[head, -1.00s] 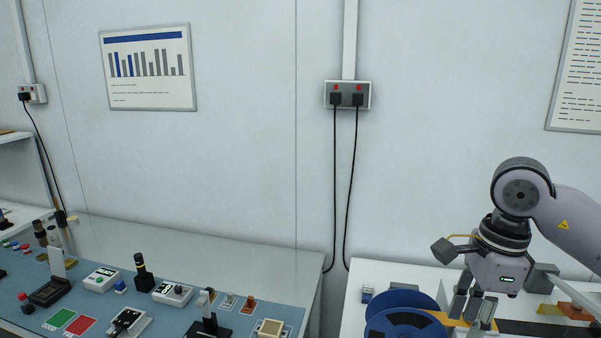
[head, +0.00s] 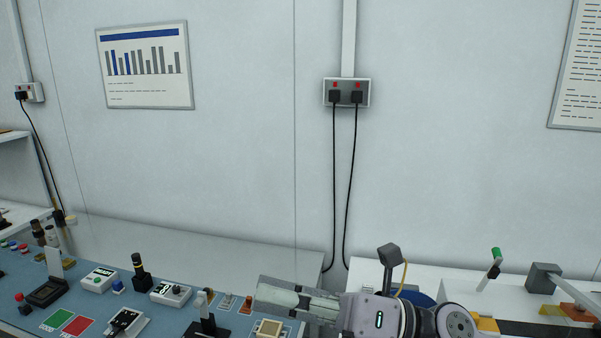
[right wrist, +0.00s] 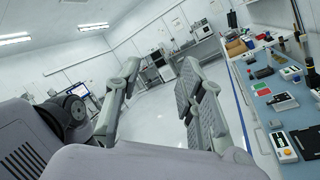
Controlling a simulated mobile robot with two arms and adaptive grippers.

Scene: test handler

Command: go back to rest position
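My right gripper (head: 264,293) is at the bottom of the head view, its fingers pointing left, in front of the gap between the two benches. In the right wrist view its two fingers (right wrist: 160,78) stand apart with only the floor and far room between them. It is open and holds nothing. My left gripper shows in neither view.
The left bench has a blue mat (head: 200,328) with several small devices, including a black-and-yellow post (head: 139,268). On the right bench, a blue reel (head: 416,298) is partly hidden behind my wrist. A green-topped stick (head: 495,256) leans there.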

